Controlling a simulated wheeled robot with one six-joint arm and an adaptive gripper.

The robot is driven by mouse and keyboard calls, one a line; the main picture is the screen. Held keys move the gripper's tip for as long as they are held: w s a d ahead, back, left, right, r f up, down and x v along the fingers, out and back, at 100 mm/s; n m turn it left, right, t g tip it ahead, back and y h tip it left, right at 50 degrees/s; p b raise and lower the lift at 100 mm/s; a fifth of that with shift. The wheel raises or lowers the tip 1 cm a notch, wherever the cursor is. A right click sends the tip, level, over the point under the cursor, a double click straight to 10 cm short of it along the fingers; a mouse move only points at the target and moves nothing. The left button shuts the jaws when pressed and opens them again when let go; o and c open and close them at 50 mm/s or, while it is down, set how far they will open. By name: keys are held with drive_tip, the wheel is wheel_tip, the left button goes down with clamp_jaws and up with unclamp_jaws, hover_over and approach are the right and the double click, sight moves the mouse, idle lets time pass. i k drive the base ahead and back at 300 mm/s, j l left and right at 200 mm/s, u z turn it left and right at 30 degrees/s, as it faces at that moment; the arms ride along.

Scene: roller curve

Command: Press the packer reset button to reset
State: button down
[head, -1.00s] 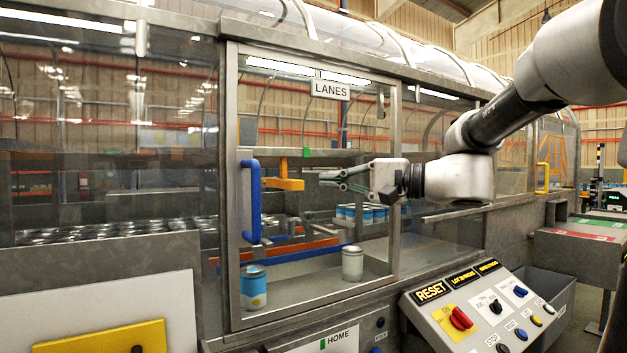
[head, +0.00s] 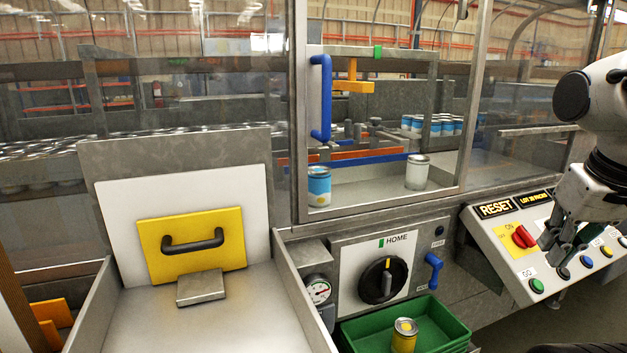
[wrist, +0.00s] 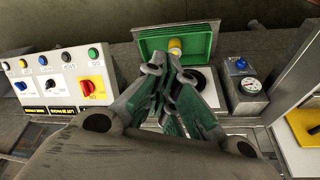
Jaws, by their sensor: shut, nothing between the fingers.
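A green bin (head: 450,330) with a yellow can (head: 404,336) sits below a HOME plate with a black knob (head: 383,281). A gauge (head: 318,290) and a blue handle (head: 434,270) are beside it. A guarded window with cans stands behind.

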sight(587, 260)
drive_tip(key=z, duration=1.05)
